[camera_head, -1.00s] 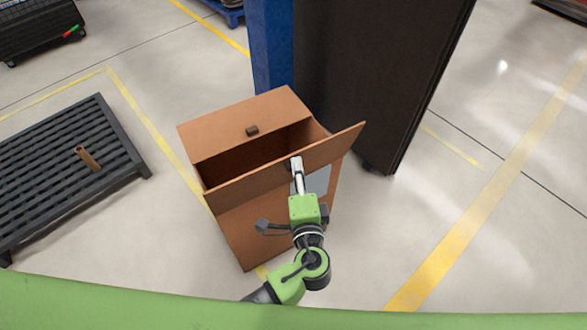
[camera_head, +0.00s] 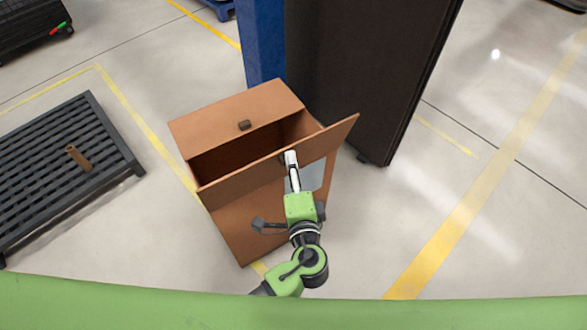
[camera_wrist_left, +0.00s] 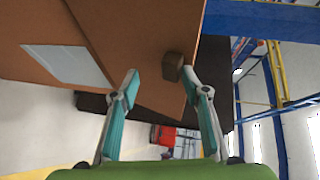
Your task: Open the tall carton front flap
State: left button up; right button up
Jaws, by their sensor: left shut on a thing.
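The tall brown carton (camera_head: 240,232) stands on the floor in the middle of the head view, its top partly open onto a dark inside. Its front flap (camera_head: 225,183) stands raised at a slant along the near edge. The back flap (camera_head: 215,120), with a small dark knob (camera_head: 245,125), slopes up at the far side. My left gripper (camera_head: 291,156) is at the front flap's upper edge, right of its middle. My right gripper is not in view.
A dark slatted pallet (camera_head: 60,170) with a small brown piece (camera_head: 78,158) lies to the left. A blue post (camera_head: 262,45) and a tall dark panel (camera_head: 365,70) stand close behind the carton. The floor to the right is clear.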

pick_arm(q)
jog(key=shift+s+a+f, duration=0.15)
jog(key=shift+a+f, duration=0.05)
jog(key=shift+f, duration=0.25)
jog(key=r+v, duration=0.1)
jog(key=v, duration=1.1)
jog(key=shift+d, duration=0.2)
